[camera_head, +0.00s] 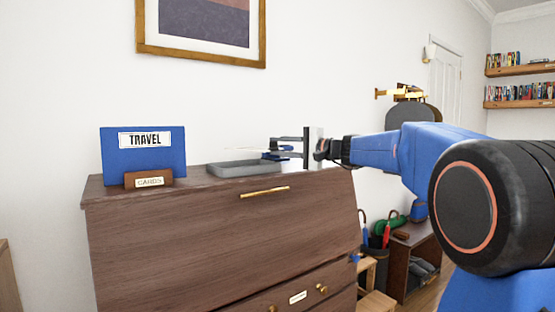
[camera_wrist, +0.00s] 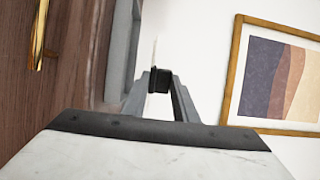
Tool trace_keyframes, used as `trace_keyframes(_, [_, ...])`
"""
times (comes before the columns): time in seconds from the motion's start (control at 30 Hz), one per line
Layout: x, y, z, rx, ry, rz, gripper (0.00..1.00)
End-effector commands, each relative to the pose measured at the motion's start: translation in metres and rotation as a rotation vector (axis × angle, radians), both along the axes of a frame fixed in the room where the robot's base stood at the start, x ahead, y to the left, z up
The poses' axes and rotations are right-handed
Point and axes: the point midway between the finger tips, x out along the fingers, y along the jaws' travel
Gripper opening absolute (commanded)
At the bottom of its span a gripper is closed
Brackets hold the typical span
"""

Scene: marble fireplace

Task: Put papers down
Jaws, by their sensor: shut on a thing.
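My gripper (camera_head: 272,148) is at the right end of the picture's grey tray, a little above it, and is shut. A thin, pale sheet edge, the papers (camera_head: 242,149), sticks out to the left from its fingertips, seen nearly edge-on. In the wrist view the fingertips (camera_wrist: 160,78) meet, and a thin pale strip of the papers (camera_wrist: 154,52) extends beyond them. The shallow grey tray (camera_head: 235,171) lies on the wooden cabinet top. Its grey side also shows in the wrist view (camera_wrist: 119,50). The number of sheets cannot be told.
A blue TRAVEL folder (camera_head: 143,160) stands in a wooden CARDS holder (camera_head: 149,180) at the left of the wooden cabinet (camera_head: 210,230). A small dark blue thing (camera_head: 276,156) shows beside my gripper. A framed picture (camera_head: 200,58) hangs above. Umbrellas (camera_head: 387,231) stand at the lower right.

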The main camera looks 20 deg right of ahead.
Motion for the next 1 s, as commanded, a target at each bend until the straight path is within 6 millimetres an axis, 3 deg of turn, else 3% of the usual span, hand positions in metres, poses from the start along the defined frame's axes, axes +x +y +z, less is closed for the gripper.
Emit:
trace_keyframes(0.3, [0.0, 0.0, -0.036, 0.001, 0.0, 0.0, 0.04])
trace_keyframes(1.0, [0.0, 0.0, -0.048, 0.001, 0.001, 0.0, 0.04])
